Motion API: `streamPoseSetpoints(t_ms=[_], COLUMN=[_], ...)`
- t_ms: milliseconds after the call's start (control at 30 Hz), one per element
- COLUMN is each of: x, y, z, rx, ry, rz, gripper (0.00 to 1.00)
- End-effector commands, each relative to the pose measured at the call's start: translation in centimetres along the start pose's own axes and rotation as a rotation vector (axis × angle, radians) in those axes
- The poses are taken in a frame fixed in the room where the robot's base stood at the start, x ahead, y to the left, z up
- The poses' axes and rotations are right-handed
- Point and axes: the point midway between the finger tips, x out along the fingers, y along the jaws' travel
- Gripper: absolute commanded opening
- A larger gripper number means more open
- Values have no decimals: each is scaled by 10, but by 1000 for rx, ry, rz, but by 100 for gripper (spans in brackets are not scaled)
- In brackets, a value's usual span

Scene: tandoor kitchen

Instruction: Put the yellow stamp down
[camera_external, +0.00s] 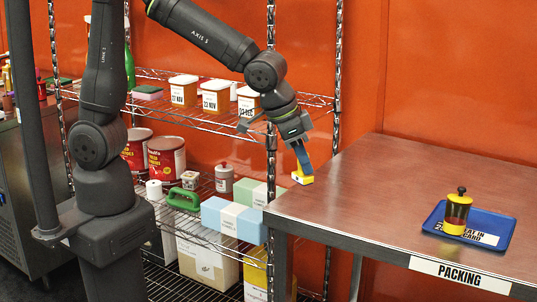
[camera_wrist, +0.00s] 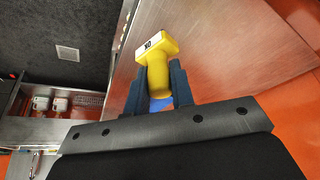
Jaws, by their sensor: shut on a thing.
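The yellow stamp (camera_wrist: 159,62) is in my gripper (camera_wrist: 160,84), which is shut on it with one blue finger on each side. Its flat white face with dark lettering shows in the wrist view. In the external view my gripper (camera_external: 304,164) points down with the yellow stamp (camera_external: 302,178) at its tip. The stamp is near the left edge of the steel table (camera_external: 350,190). It looks to be above the tabletop; whether it touches anything is hard to tell.
A blue tray (camera_external: 484,228) with a printed card lies at the table's right, with a yellow and black pot (camera_external: 456,212) with a dark knob on it. A PACKING label (camera_external: 459,274) is on the front edge. The middle of the table is clear. A wire shelf (camera_external: 205,118) holds tubs at left.

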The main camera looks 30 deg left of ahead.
Motion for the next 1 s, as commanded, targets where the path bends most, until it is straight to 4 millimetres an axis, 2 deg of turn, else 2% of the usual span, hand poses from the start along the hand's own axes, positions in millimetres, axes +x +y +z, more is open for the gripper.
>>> streamPoseSetpoints(t_ms=[33, 133, 333, 467, 700, 1000], x=[11, 28, 48, 56, 85, 88], y=[-11, -28, -47, -49, -49, -49], z=[-4, -12, -22, -21, -9, -8], rx=[-6, -6, -2, 0, 0, 0], ry=[-4, -3, -1, -1, -1, 1], rz=[-4, -3, -1, 0, -1, 0], gripper=[0, 0, 0, 0, 0, 0])
